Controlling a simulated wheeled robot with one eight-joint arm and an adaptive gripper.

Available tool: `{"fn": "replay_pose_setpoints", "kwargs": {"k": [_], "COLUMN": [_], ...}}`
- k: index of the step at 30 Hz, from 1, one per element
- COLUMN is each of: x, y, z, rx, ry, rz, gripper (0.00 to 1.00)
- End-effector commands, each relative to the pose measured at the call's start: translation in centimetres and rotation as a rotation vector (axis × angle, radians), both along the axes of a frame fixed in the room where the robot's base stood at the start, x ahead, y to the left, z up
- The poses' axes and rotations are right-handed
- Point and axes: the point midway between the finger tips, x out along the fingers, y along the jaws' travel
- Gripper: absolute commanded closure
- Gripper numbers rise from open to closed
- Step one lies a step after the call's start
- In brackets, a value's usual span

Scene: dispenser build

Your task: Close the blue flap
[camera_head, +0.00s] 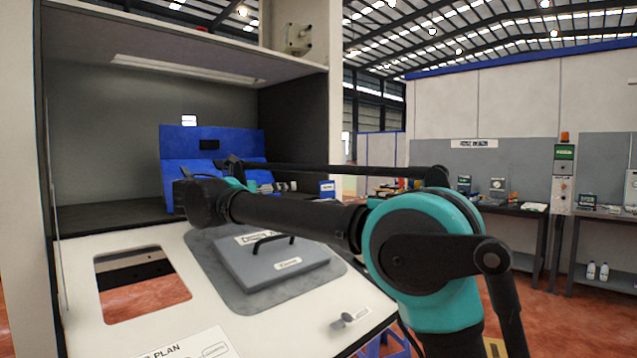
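A blue dispenser unit (178,146) stands inside the white cabinet, toward the back. It has an upright blue panel with a small dark rectangular opening, and a lower blue part in front of it. I cannot tell which of these parts is the flap or how far it is open. My arm reaches in from the right. Its end, with my gripper (229,163), is in front of the lower blue part and overlaps it in the picture. My arm's dark wrist hides much of this area. The fingers are too small and dark to read, and contact cannot be told.
The cabinet's white front counter (85,275) has a rectangular cutout at left. A grey lidded panel (270,265) with a black handle lies beside it. Small items (284,187) and a blue-and-white box (327,189) stand right of the dispenser. Workbenches stand farther right.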

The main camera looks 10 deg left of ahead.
Motion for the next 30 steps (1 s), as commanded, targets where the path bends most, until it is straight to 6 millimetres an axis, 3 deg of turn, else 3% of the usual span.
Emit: {"fn": "replay_pose_setpoints", "kwargs": {"k": [8,30], "x": [1.9,12.5], "y": [-1.5,-9.8], "z": [0.0,0.0], "rx": [-0.002,-0.001], "ry": [0.0,0.0], "rz": [-0.003,-0.002], "gripper": [0.67,0.67]}}
